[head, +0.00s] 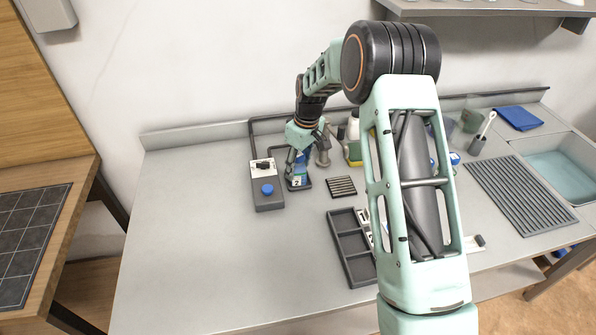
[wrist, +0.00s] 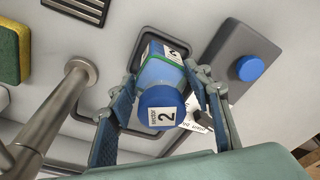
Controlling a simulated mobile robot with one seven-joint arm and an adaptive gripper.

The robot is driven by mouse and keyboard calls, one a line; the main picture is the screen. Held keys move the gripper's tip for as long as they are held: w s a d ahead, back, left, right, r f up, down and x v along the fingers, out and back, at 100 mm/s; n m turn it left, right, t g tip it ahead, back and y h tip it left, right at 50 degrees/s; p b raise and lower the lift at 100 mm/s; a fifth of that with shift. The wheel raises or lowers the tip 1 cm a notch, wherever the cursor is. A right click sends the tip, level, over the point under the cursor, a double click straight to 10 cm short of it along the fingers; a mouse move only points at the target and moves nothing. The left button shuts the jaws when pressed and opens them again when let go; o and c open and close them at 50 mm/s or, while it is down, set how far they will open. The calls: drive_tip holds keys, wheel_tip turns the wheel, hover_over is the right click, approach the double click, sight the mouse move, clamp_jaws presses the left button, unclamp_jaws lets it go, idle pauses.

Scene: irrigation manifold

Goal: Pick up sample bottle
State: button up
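The sample bottle (wrist: 158,78) has a blue cap marked 2, a pale blue body and a green band. It stands on a small dark-rimmed base on the bench. In the head view the bottle (head: 299,172) is partly covered by my gripper (head: 298,160), which reaches down over it. In the wrist view my gripper (wrist: 162,85) has one blue-padded finger on each side of the bottle. Slim gaps show beside the cap, so the fingers look open around it. Contact lower on the body cannot be made out.
A grey box with a blue button (head: 267,189) stands close left of the bottle. A metal post (wrist: 62,105) and a yellow-green sponge (wrist: 12,55) are close on the other side. A black slotted plate (head: 341,186) and compartment tray (head: 347,247) lie nearby. The bench's left part is clear.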

drive_tip(key=c, duration=0.8)
drive_tip(key=shift+r, duration=0.15)
